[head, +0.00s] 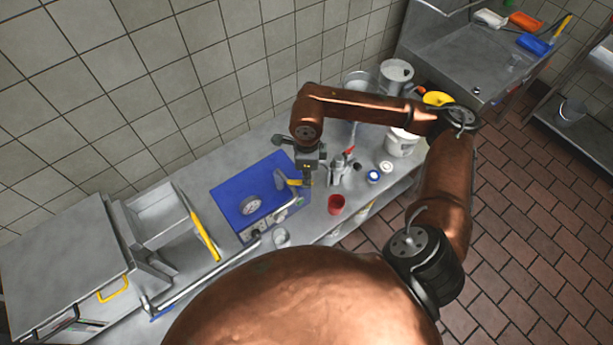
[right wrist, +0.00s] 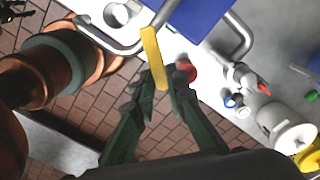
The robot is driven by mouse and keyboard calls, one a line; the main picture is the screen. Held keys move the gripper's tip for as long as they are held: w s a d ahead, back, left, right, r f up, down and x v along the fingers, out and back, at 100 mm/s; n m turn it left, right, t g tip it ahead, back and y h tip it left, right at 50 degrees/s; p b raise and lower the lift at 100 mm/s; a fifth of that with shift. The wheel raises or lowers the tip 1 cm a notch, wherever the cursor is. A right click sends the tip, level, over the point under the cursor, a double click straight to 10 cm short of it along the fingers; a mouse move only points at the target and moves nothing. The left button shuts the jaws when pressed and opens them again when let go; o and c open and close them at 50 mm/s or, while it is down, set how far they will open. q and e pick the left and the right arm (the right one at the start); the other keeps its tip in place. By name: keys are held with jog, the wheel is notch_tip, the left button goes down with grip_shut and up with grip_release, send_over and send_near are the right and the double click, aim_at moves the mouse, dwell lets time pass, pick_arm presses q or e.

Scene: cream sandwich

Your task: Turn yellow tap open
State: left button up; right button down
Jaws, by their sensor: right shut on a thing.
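The yellow tap (head: 292,182) shows as a short yellow lever at the right side of the blue-topped unit (head: 228,203) on the counter. In the right wrist view the lever (right wrist: 150,45) runs up and down between my fingers. My right gripper (head: 307,182) reaches down from above at the lever's right end. In the right wrist view its green-black fingers (right wrist: 162,80) are closed on the yellow tap. The tap's base and outlet are partly hidden in both views. My left gripper is not in view.
A red cup (head: 336,205) stands right of the tap, with a metal fitting with a red handle (head: 341,165) behind it. A glass (head: 281,238) stands near the counter's front edge. A white bucket (head: 401,145) stands farther right. A metal rail (head: 205,278) runs along the front.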

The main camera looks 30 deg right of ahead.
jog(key=shift+s+a+m+b, duration=0.35)
jog(key=shift+a+m+b, duration=0.3)
jog(key=shift+m, duration=0.85)
jog(key=shift+s+a+m+b, duration=0.35)
jog(key=shift+m+b, duration=0.45)
jog(key=shift+m, duration=0.7)
jog(key=shift+s+a+m+b, duration=0.3)
jog(key=shift+a+m+b, duration=0.35)
jog(key=shift+m, duration=0.85)
jog(key=shift+r, duration=0.1)
jog(key=c, duration=1.9)
grip_release()
jog(key=shift+c, duration=0.2)
notch_tip(320, 180, up, 12)
